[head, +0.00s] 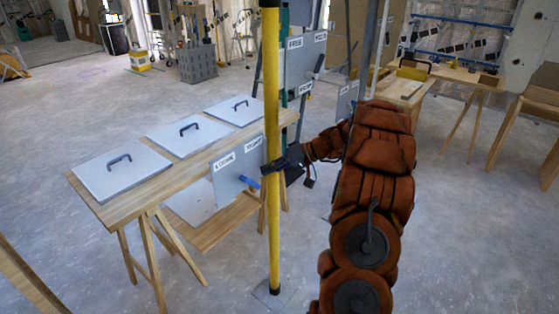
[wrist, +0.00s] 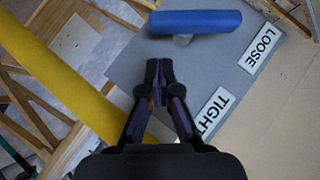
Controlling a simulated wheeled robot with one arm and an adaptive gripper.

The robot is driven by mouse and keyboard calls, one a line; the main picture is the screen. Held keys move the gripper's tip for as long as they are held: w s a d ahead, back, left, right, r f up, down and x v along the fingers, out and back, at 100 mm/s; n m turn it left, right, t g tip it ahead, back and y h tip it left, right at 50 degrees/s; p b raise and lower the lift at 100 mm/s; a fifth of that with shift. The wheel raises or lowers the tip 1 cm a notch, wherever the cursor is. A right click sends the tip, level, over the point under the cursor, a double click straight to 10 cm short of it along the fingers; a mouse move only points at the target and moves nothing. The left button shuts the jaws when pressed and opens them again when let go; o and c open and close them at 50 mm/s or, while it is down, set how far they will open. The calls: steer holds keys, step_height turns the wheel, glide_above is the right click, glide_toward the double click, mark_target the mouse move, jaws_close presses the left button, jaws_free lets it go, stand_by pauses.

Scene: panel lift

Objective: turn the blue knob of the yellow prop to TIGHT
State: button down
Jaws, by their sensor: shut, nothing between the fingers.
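The yellow prop (head: 272,90) stands upright in the head view and crosses the left of the wrist view (wrist: 62,85). Beside it is a grey plate (head: 228,187) with a LOOSE label (head: 225,160) and a TIGHT label (head: 254,144). The blue knob (head: 249,182) is a bar on a short stem; in the wrist view the knob (wrist: 195,21) lies across the top, its right end near the LOOSE label (wrist: 258,50). The TIGHT label (wrist: 214,110) is partly hidden by a finger. My gripper (wrist: 158,68) is shut and empty, apart from the knob, over the plate.
A wooden trestle table (head: 105,212) with several grey handled panels (head: 122,170) stands left of the prop. Another labelled plate (head: 298,65) is behind the prop. More wooden benches (head: 455,73) stand at the back right. The concrete floor at left is mostly clear.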

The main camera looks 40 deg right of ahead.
steer(key=shift+s+a+f, duration=0.25)
steer(key=shift+a+f, duration=0.6)
steer(key=shift+a, duration=0.2)
